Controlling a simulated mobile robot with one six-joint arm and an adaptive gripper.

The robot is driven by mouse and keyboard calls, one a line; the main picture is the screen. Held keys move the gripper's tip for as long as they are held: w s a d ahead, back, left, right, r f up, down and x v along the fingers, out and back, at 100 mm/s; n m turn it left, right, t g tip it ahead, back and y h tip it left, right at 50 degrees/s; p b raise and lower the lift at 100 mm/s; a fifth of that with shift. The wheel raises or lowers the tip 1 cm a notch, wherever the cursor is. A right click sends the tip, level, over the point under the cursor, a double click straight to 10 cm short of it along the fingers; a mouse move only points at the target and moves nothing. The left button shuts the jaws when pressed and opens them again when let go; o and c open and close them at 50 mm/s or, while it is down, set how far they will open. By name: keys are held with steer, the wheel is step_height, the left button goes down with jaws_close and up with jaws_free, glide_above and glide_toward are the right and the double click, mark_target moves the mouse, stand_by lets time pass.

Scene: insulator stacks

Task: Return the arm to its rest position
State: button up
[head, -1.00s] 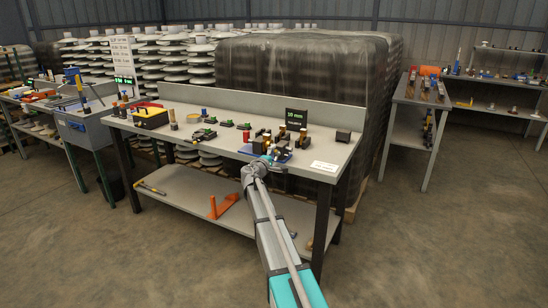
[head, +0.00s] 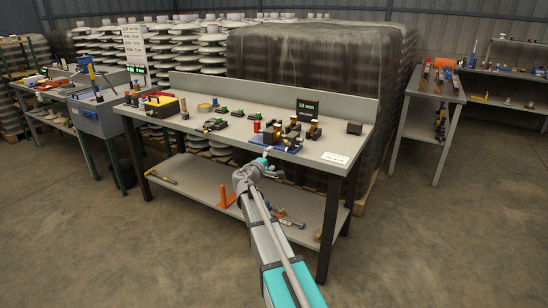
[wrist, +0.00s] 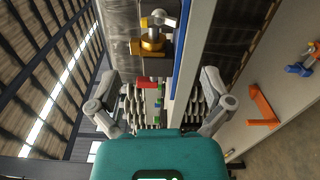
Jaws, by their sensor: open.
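My arm (head: 272,245) reaches from the bottom of the head view to a bent joint in front of the workbench's front edge. The gripper end is small and largely hidden behind the arm there. In the wrist view my gripper (wrist: 160,98) is open, with its two grey fingers spread wide on either side of the teal body. Nothing shows held between them. The workbench (head: 225,139) lies beyond the gripper. A blue fixture (head: 283,143) with dark and brass-coloured parts stands on it, close behind the arm's end.
An orange bracket (head: 225,197) and a hammer-like tool (head: 290,221) lie on the lower shelf. A black display (head: 307,109) stands at the bench's back. A side table (head: 434,87) stands at right. Floor around the bench looks clear.

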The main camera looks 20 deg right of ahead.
stand_by(0.5)
steer(key=s+a+f+m+g+y, duration=0.35)
steer(key=s+f, duration=0.35)
steer(key=s, duration=0.3)
steer(key=s+a+f+m+g+y, duration=0.35)
steer(key=s+f, duration=0.25)
steer(key=s, duration=0.3)
steer(key=s+a+f+m+g+y, duration=0.1)
steer(key=s+a+f+g+y, duration=0.2)
steer(key=s+a, duration=0.4)
steer(key=s+a+f+m+g+y, duration=0.1)
steer(key=s+a+f+y, duration=0.25)
steer(key=s+a, duration=0.4)
step_height(320, 180, up, 27)
steer(key=d+p, duration=0.1)
steer(key=p, duration=2.4)
steer(key=shift+s+d+f+y+p, duration=0.2)
steer(key=shift+s+d+y+p, duration=0.1)
steer(key=shift+s+d+y, duration=0.1)
